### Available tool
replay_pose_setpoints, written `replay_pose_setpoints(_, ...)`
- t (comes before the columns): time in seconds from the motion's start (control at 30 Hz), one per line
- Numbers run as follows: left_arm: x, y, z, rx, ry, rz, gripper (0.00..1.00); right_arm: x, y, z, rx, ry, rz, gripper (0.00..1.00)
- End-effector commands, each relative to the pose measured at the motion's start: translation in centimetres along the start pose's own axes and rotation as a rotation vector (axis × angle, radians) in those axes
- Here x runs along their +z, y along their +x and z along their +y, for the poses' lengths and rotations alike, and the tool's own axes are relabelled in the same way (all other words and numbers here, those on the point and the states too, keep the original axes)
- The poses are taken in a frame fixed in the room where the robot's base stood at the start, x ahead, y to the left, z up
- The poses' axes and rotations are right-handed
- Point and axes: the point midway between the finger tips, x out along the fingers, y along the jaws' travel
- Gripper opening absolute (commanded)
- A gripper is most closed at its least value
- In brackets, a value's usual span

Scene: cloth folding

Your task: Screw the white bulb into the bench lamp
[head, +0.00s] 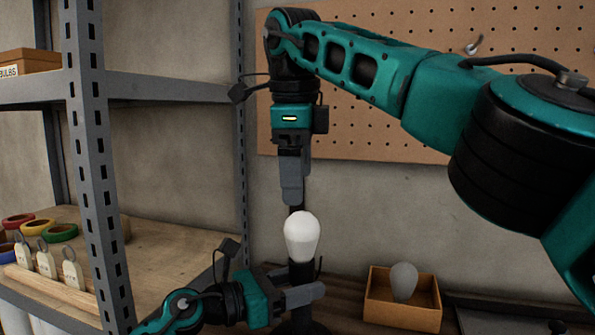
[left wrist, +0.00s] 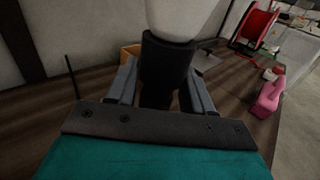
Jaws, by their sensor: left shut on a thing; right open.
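The white bulb (head: 302,240) stands upright on the black neck of the bench lamp (head: 301,273). In the left wrist view the bulb's lower part (left wrist: 185,14) meets the black lamp neck (left wrist: 165,62). How deep its thread sits is hidden. My left gripper (head: 304,294) is shut on the lamp neck below the bulb, with one finger on each side in the left wrist view (left wrist: 165,92). My right gripper (head: 294,198) points straight down just above the bulb. It is open and empty, with its fingers seen nearly edge-on.
An open cardboard box (head: 390,315) with a grey bulb (head: 404,282) stands right of the lamp. A metal shelf (head: 85,120) at left holds coloured rings (head: 62,233), tags (head: 45,262) and a box marked bulbs (head: 28,60). A pegboard (head: 400,140) is behind.

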Motion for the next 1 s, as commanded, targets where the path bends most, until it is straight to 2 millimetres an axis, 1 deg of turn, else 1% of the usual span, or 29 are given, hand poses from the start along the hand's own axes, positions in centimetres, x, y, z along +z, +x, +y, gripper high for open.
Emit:
replay_pose_setpoints(0.17, 0.1, 0.0, 0.0, 0.0, 0.001, -0.001, 0.0, 0.0, 0.2, 0.0, 0.0, 0.001, 0.001, 0.91)
replay_pose_setpoints(0.27, 0.1, 0.0, 0.0, 0.0, 0.001, -0.001, 0.0, 0.0, 0.8, 0.0, 0.001, 0.001, 0.002, 0.91)
replay_pose_setpoints(0.37, 0.1, 0.0, 0.0, 0.0, 0.0, -0.001, 0.0, -0.1, 1.9, -0.1, 0.002, 0.0, 0.002, 0.91)
replay_pose_setpoints(0.43, 0.1, 0.0, 0.0, 0.0, 0.001, -0.002, 0.0, -0.1, 2.9, 0.0, 0.002, 0.0, 0.002, 0.91)
replay_pose_setpoints(0.5, 0.1, 0.0, 0.0, 0.0, 0.0, -0.002, 0.0, -0.1, 4.5, 0.0, 0.003, 0.001, 0.003, 0.91)
replay_pose_setpoints(0.7, 0.1, 0.0, 0.0, 0.0, 0.0, -0.002, 0.0, -0.1, 8.3, 0.0, 0.003, 0.001, 0.001, 0.91)
replay_pose_setpoints(0.8, 0.1, 0.0, 0.0, 0.0, 0.0, -0.002, 0.0, -0.1, 9.8, 0.0, 0.002, 0.002, 0.002, 0.91)
replay_pose_setpoints(0.9, 0.1, 0.0, 0.0, 0.0, 0.0, -0.002, 0.0, 0.0, 11.0, 0.0, 0.002, 0.003, 0.002, 0.91)
replay_pose_setpoints(1.0, 0.1, 0.0, 0.0, 0.0, 0.0, -0.002, 0.0, 0.0, 11.7, 0.0, 0.0, 0.002, 0.001, 0.91)
